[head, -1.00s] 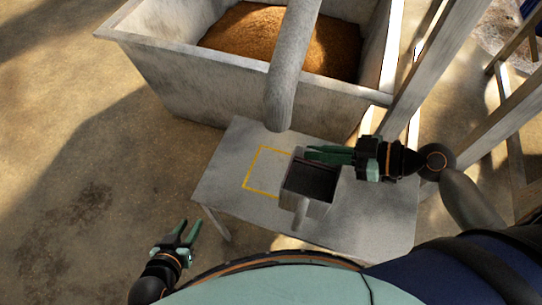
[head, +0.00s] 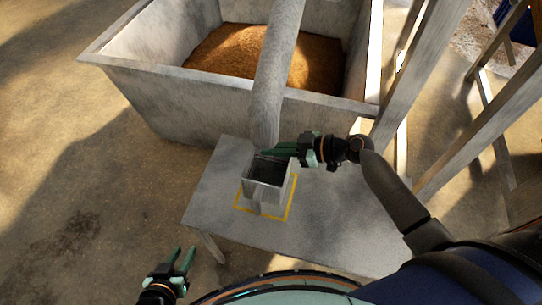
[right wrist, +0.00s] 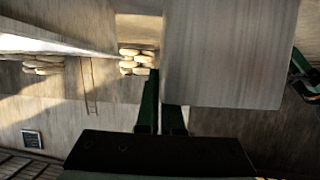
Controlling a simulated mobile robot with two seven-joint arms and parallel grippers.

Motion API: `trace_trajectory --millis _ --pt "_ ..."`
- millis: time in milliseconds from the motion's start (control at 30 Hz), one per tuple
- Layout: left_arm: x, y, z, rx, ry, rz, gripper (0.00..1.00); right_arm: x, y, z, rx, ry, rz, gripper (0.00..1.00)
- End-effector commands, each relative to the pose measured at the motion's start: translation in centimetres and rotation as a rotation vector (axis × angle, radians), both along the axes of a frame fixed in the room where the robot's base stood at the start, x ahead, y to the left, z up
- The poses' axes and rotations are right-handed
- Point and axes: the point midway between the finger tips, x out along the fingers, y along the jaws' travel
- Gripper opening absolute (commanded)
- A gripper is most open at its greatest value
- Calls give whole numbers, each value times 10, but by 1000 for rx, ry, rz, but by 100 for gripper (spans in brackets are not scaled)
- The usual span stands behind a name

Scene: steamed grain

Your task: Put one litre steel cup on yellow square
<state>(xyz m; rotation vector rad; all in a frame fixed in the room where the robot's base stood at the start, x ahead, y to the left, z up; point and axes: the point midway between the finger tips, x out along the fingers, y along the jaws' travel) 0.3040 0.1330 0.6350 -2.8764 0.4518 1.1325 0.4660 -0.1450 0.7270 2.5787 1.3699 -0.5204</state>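The one litre steel cup (head: 268,190) is a grey, open-topped square vessel with a dark interior. In the head view it overlaps the yellow square (head: 290,205), whose outline shows at its left, right and front. Whether its base touches the table is hard to tell. My right gripper (head: 280,150) is shut on the cup's upper rim at the far side. In the right wrist view the cup (right wrist: 230,50) is a large grey face beside the fingers (right wrist: 162,115). My left gripper (head: 182,258) is open and empty, low at the left, away from the table.
The grey table (head: 340,240) is bare to the right of the square. A large metal trough (head: 170,105) of brown grain (head: 220,50) stands behind it. A thick grey pipe (head: 272,90) comes down just behind the cup. Wooden posts (head: 420,80) stand at the right.

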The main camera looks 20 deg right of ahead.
Motion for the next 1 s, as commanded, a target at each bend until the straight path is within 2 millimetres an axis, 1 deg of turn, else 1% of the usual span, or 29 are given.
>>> trace_trajectory --millis 167,300,400,667,833,867,1000 --pt "2 0 -1 0 -6 -1 35 8 3 -8 5 -1 -1 0" --pt "2 0 -2 0 -7 0 35 8 3 -29 5 2 -2 0" --pt "2 1 -3 1 -8 1 35 8 2 -37 4 -1 -1 0" --pt "-4 2 -5 1 3 3 35 8 2 -38 4 -2 -1 0" --pt "-4 2 -11 2 2 3 35 8 2 -43 3 -3 -1 0" --pt "-4 2 -9 2 2 3 35 7 2 -43 -1 -1 0 7" --pt "-3 3 -7 2 0 4 35 7 2 -42 0 0 0 23"
